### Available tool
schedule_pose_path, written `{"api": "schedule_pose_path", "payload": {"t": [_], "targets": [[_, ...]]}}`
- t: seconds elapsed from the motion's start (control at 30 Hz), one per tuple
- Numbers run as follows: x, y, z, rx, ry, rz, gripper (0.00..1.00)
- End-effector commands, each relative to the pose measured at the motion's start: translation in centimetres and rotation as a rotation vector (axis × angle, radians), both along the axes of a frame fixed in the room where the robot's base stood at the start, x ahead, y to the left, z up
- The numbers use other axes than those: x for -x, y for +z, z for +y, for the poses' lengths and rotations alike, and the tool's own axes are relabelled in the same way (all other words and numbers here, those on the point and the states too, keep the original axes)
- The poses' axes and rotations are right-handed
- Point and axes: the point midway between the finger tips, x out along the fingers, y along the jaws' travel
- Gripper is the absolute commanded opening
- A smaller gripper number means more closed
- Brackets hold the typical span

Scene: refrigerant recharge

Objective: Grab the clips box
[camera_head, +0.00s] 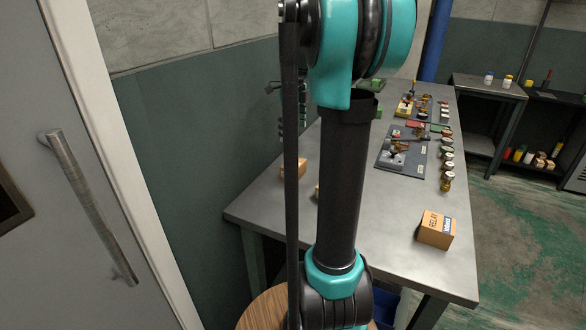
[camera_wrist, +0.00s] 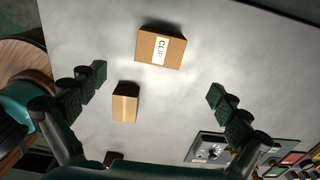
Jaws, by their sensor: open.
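The clips box is a tan cardboard box (camera_wrist: 152,52) with a white label reading "CLIP", lying on the grey table in the upper middle of the wrist view. In the head view, a tan box (camera_head: 436,230) with printed faces near the table's front right corner appears to be the same one; its print is hard to read. My gripper (camera_wrist: 158,84) is open and empty, its two dark padded fingers spread wide. The clips box is beyond the fingertips and apart from them.
A smaller tan box (camera_wrist: 126,102) sits close to the left finger in the wrist view. Another box (camera_head: 295,167) is at the table's left side. A dark board with parts (camera_head: 404,158) and several jars lie farther back. The table (camera_head: 385,235) around the clips box is clear.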

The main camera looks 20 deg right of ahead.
Motion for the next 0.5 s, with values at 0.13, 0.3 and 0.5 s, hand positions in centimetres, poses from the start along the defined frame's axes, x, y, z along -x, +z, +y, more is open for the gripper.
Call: {"api": "schedule_pose_path", "payload": {"t": [0.13, 0.3, 0.5], "targets": [[0.0, -3.1, 0.0, 0.000, 0.001, 0.000, 1.00], [-0.1, -6.4, 0.0, 0.000, 0.001, 0.000, 1.00], [-0.1, -8.9, 0.0, 0.000, 0.001, 0.000, 1.00]]}}
